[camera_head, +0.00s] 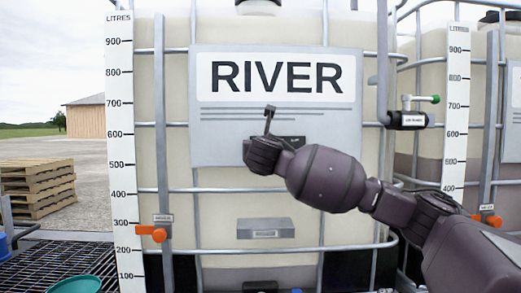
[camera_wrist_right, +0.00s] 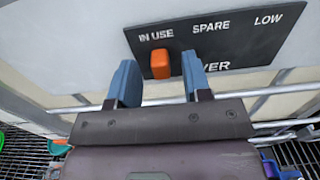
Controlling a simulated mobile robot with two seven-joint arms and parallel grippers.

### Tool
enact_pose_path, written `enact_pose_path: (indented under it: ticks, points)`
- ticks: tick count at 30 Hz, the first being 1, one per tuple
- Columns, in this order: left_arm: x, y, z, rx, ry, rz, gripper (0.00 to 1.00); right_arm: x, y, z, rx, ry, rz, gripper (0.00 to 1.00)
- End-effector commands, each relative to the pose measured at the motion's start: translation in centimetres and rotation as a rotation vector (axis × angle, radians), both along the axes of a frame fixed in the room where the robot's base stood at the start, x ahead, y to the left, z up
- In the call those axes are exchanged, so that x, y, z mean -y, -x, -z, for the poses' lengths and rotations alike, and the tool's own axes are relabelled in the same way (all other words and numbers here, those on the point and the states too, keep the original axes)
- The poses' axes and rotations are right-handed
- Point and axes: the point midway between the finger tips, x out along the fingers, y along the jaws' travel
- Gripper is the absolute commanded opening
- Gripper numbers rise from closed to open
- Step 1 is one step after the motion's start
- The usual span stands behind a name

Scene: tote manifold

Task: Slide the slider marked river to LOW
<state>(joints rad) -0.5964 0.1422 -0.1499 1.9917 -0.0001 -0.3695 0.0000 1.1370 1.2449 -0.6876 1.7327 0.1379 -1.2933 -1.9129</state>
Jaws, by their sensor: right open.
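The slider's orange knob (camera_wrist_right: 160,64) sits below the words IN USE at the left end of a dark label plate (camera_wrist_right: 235,50) in the wrist view. SPARE and LOW are printed to its right. Lower letters read VER, the rest hidden by a finger. My right gripper (camera_wrist_right: 159,60) is open, its blue fingers on either side of the knob, with gaps visible. In the head view my right gripper (camera_head: 268,122) is in front of the RIVER sign (camera_head: 275,80) and hides most of the plate (camera_head: 291,141). The knob is hidden there. My left gripper is not in view.
The sign is on a caged cream tank (camera_head: 220,215) with metal bars around it. An orange-handled valve (camera_head: 155,232) is at lower left. A second tank (camera_head: 428,80) stands at right, with a green-tipped tap (camera_head: 425,99). Pallets (camera_head: 38,188) stand at left.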

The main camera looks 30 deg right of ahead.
Motion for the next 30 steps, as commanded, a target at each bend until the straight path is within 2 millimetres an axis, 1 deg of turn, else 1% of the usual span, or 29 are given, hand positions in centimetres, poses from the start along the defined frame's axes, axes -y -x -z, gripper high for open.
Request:
enact_pose_path:
  ticks: [4, 13, 21, 22, 30]
  points:
    - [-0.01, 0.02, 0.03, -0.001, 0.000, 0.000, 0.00, 0.33, -0.57, 0.01, 0.000, 0.000, -0.001, 0.45]
    - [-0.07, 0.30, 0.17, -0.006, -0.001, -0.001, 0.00, 0.41, -0.66, 0.02, -0.001, 0.001, 0.000, 0.45]
    - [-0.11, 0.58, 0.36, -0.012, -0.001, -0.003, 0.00, 0.41, -0.65, 0.02, -0.001, 0.001, 0.000, 0.03]
    - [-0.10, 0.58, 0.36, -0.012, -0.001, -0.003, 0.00, 0.41, -0.65, 0.02, -0.001, 0.001, 0.000, 0.00]
    - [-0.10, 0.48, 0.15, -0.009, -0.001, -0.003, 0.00, 0.57, -0.38, -0.06, 0.001, 0.001, 0.000, 0.00]
